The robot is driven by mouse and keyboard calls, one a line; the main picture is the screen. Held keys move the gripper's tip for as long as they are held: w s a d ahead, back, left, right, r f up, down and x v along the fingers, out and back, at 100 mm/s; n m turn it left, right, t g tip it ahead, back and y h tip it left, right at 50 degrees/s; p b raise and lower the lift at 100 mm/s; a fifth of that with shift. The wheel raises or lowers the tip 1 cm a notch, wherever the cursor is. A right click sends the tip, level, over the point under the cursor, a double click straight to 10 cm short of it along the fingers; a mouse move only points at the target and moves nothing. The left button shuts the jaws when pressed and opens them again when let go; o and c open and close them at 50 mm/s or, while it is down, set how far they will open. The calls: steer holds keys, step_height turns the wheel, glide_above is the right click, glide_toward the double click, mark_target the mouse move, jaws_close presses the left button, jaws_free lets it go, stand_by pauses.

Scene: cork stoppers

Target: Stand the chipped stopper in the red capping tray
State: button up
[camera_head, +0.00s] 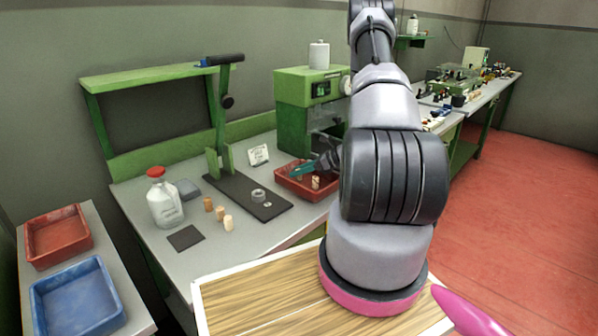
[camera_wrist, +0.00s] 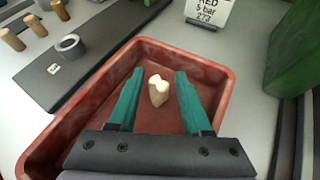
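The red capping tray (camera_head: 290,189) stands on the bench in front of the green machine; its rim also shows in the wrist view (camera_wrist: 222,95). One pale stopper (camera_wrist: 158,90) with a notch in its top edge, the chipped one, appears to stand upright on the tray floor; it also shows in the head view (camera_head: 315,183). My gripper (camera_wrist: 155,75) is open over the tray, its teal fingers on either side of the stopper with a gap at each side. The gripper also shows in the head view (camera_head: 318,165), partly hidden by my arm.
Several other stoppers (camera_head: 220,213) stand on the bench to the left, near a white bottle (camera_head: 163,204). A dark press base (camera_head: 245,197) with a grey ring (camera_head: 258,195) lies left of the tray. A small sign (camera_head: 259,154) stands behind the tray, near the green machine (camera_head: 300,100).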

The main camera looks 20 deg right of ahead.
steer(key=shift+r, duration=0.1)
steer(key=shift+s+d+r, duration=0.1)
steer(key=shift+d+r, duration=0.05)
steer(key=shift+d, duration=0.05)
steer(key=v, duration=1.1)
steer(key=shift+s+d+r, duration=0.1)
steer(key=shift+s+r, duration=0.05)
steer(key=shift+s, duration=0.05)
steer(key=s+a+r+n+g+h, duration=0.1)
steer(key=s+a+r+n+g, duration=0.1)
steer(key=a+r+n, duration=0.7)
steer(key=s+a+r+n+g+h, duration=0.1)
steer(key=s+a+r+n+g, duration=0.15)
steer(key=a+r, duration=0.7)
steer(key=s+a+r+n+t+h, duration=0.2)
steer(key=s+r+n, duration=0.3)
steer(key=s+r, duration=0.3)
steer(key=s+a+r+n+t+h, duration=0.2)
steer(key=s+r+n, duration=0.4)
steer(key=s+r, duration=0.3)
steer(key=shift+a+r+h, duration=0.55)
steer(key=shift+a+h, duration=0.1)
steer(key=shift+h, duration=0.35)
